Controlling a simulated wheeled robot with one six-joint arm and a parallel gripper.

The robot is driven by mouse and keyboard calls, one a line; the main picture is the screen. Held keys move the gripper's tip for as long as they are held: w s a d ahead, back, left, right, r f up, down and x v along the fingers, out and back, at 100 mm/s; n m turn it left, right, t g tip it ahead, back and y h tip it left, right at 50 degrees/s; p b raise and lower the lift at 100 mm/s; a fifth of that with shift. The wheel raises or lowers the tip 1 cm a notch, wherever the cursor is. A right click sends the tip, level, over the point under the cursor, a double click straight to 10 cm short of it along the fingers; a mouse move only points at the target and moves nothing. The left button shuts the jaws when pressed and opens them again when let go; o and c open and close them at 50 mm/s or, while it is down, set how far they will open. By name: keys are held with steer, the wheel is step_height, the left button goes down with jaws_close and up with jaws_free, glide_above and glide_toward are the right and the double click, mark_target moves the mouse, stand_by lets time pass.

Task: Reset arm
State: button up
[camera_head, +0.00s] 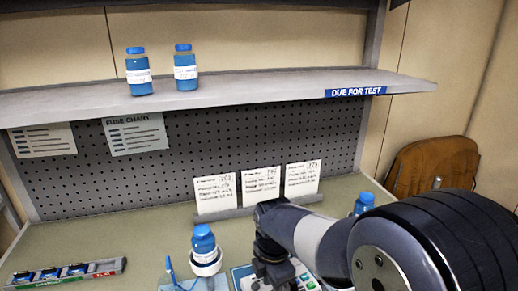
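My arm (322,240) reaches in from the lower right over the bench. My gripper (272,262) is the dark end of the arm, pointing down above a pump with a keypad at the bottom edge of the picture. Its fingers cannot be made out, so whether it is open, shut or holding something cannot be told. The pump (306,281) is partly hidden by the gripper and cut off by the frame.
Blue-capped bottles (138,72) (185,68) stand on the shelf (270,83) labelled "DUE FOR TEST". Another bottle (204,242) sits in a white holder left of my gripper; one (364,203) is behind my arm. Cards (261,185) stand behind. A fuse tray (66,274) lies lower left.

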step_height(320, 180, down, 2)
steer(key=shift+f, duration=0.25)
stand_by(0.5)
